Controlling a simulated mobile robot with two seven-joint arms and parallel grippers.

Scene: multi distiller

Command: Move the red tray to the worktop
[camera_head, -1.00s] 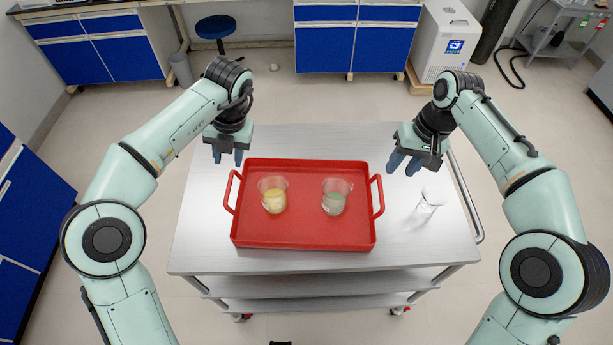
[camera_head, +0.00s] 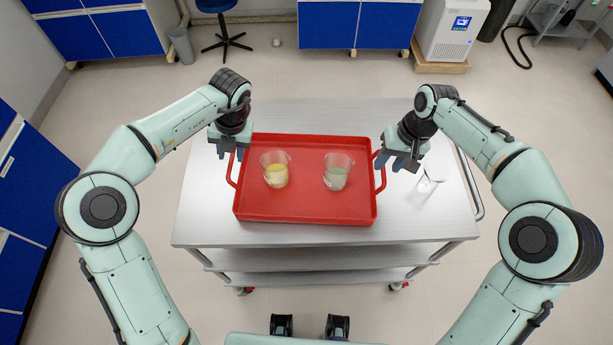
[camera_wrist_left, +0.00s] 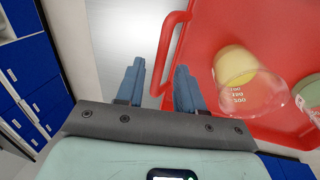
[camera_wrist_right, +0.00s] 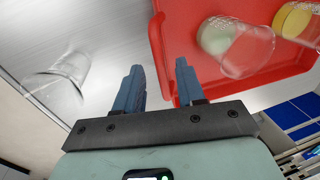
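The red tray (camera_head: 305,209) lies flat on a metal cart (camera_head: 200,225). It carries a beaker with yellow contents (camera_head: 276,172) on the left and a beaker with pale green contents (camera_head: 337,174) on the right. My left gripper (camera_head: 228,152) is open at the tray's left handle; in the left wrist view its fingers (camera_wrist_left: 158,88) are apart, with the handle (camera_wrist_left: 172,50) between or just beyond them. My right gripper (camera_head: 396,163) is open by the right handle (camera_head: 380,172). In the right wrist view its fingers (camera_wrist_right: 157,85) are apart and empty, near the tray's edge.
An empty glass beaker (camera_head: 430,182) stands on the cart right of the tray, close to my right gripper; it also shows in the right wrist view (camera_wrist_right: 62,75). Blue cabinets (camera_head: 355,25), a stool (camera_head: 222,25) and a white machine (camera_head: 450,30) stand at the back.

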